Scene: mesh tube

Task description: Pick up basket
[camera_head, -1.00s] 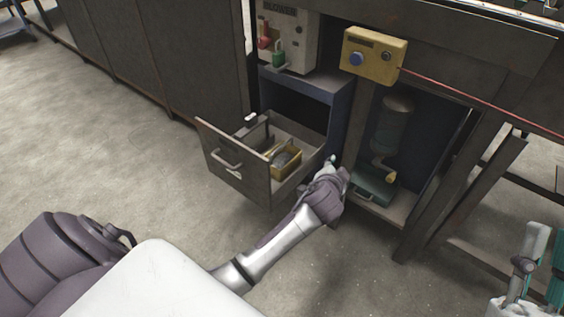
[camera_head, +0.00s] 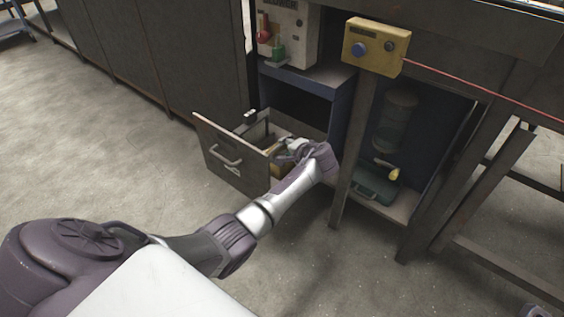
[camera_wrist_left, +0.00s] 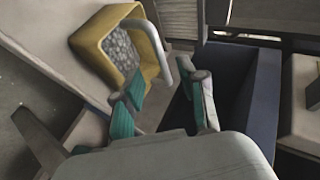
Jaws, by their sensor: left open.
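The basket (camera_wrist_left: 108,48) is yellow with a pale grey handle and grey, pebble-like contents. It lies in the open drawer, at the upper left of the left wrist view.
The drawer front (camera_head: 231,160) stands out from the dark bench, its walls close around my gripper. To the right, a compartment holds a green case (camera_head: 375,190). A yellow button box (camera_head: 376,46) is above. The floor at left is clear.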

